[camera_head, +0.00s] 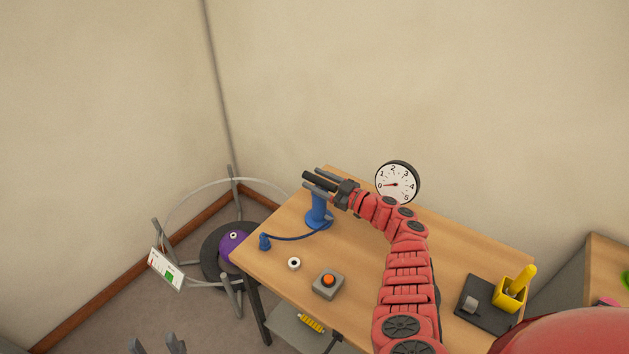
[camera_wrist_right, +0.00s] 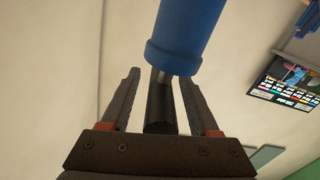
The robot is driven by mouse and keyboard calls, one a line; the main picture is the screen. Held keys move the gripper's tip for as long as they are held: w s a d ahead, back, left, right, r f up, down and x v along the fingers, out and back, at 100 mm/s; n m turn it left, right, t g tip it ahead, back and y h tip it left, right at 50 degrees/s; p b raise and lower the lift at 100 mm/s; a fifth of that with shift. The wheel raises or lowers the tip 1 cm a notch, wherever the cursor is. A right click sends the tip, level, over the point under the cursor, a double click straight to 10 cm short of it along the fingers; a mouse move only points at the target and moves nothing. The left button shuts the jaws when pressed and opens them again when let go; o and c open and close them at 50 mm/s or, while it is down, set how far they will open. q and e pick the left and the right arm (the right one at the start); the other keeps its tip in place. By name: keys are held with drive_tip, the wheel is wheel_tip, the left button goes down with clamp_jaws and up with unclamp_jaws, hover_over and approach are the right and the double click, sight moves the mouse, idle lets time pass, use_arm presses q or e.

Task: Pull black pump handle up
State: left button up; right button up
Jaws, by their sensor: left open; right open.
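The pump has a blue body (camera_head: 318,212) and stands on the wooden table near its back left. Its black handle (camera_head: 316,177) is a bar on top. In the right wrist view, the handle (camera_wrist_right: 160,108) lies between the fingers of my right gripper (camera_wrist_right: 160,90), with a gap on each side, and a short metal rod joins it to the blue body (camera_wrist_right: 188,35). In the head view my right gripper (camera_head: 312,178) is open around the handle. My left gripper (camera_head: 156,346) is open and empty at the bottom left, partly cut off by the frame.
A blue hose runs from the pump to a blue nozzle (camera_head: 265,241). A gauge (camera_head: 396,183) reads near 0. A white ring (camera_head: 294,263), orange button box (camera_head: 328,283) and yellow holder (camera_head: 511,293) are on the table (camera_head: 280,288). A purple ball (camera_head: 231,243) is beside it.

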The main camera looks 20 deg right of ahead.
drive_tip(key=shift+w+a, duration=0.3)
drive_tip(key=shift+w, duration=0.1)
clamp_jaws()
idle(1.3)
